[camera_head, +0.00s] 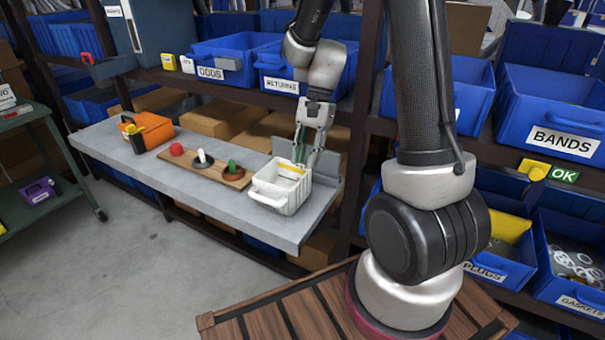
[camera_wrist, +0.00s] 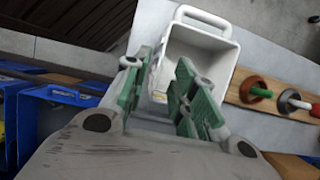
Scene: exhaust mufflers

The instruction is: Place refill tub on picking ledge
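The white refill tub (camera_head: 281,189) sits on the right end of the grey picking ledge (camera_head: 180,180) and looks upright. In the wrist view the tub (camera_wrist: 205,45) shows its open top and a handle at the far end. Something pale yellow shows inside it. My gripper (camera_head: 309,160) points down at the back side of the tub. In the wrist view its green fingers (camera_wrist: 160,92) are apart, close over the tub's near end. That near end is partly hidden by the fingers, so contact is unclear.
A wooden board (camera_head: 205,167) with red, white and green-topped pieces lies just left of the tub. An orange-and-black case (camera_head: 146,132) stands farther left on the ledge. Blue bins, including RETURNS (camera_head: 281,85), line the shelf behind. Bare ledge lies in front of the board.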

